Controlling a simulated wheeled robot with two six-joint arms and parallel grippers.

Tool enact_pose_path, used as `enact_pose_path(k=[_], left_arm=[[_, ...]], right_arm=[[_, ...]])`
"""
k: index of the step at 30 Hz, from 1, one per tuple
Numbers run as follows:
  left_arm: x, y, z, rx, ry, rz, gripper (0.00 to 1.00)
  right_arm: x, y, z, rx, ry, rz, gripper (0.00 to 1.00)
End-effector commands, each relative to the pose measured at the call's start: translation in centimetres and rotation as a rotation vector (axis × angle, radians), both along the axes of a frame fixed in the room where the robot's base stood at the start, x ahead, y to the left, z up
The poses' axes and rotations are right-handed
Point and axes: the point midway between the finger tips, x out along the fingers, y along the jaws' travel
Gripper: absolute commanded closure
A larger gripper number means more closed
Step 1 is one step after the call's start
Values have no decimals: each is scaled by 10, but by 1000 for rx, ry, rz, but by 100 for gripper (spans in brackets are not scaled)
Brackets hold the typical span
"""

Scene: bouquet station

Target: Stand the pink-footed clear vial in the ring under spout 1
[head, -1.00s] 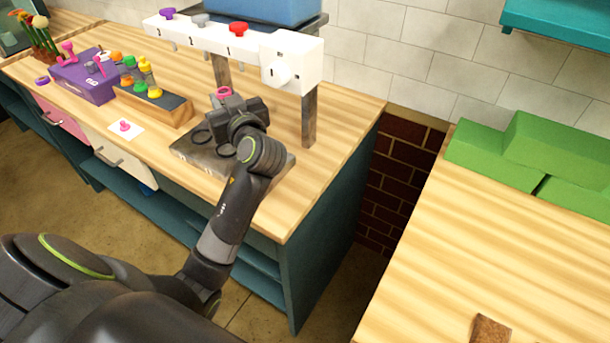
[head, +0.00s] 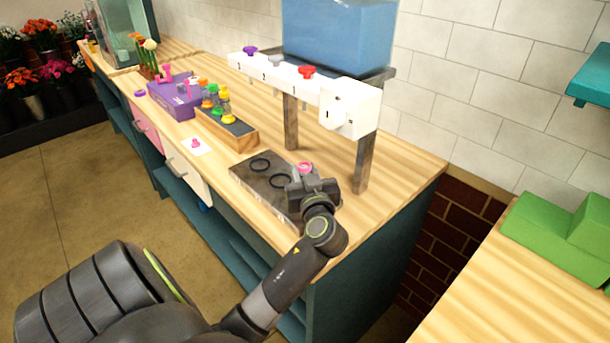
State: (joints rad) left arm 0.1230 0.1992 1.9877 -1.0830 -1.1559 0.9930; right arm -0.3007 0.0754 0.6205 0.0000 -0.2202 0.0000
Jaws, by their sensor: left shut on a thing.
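My left gripper (head: 310,185) is over the right part of the dark ring plate (head: 248,176), below the white spout bar. It is shut on the vial, of which only a pink round end (head: 305,167) shows just beyond the jaws. The clear body is hidden by the gripper. Two black rings, a left one (head: 260,165) and a middle one (head: 278,181), show empty on the plate. The ring under spout 1 is hidden behind my gripper, so I cannot tell whether the vial is in it. The spout 1 knob (head: 307,72) is red. My right gripper is out of view.
The white spout bar (head: 345,107) stands on dark posts (head: 364,163) close behind my gripper, under a blue tank (head: 340,35). To the left are a wooden rack (head: 238,132) of small colored vials, a purple box (head: 178,97) and a white card (head: 196,147).

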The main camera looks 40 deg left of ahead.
Motion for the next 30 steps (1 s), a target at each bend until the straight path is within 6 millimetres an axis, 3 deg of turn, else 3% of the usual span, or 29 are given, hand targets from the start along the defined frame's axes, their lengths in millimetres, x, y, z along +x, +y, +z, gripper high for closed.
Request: enact_pose_path(k=[14,15,19,30], left_arm=[[0,0,-11,3,-3,-1,100],[0,0,-10,2,-1,-1,68],[0,0,-10,1,-1,-1,51],[0,0,-8,1,0,-1,51]], right_arm=[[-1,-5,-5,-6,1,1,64],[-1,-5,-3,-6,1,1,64],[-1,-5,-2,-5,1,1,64],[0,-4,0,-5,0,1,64]])
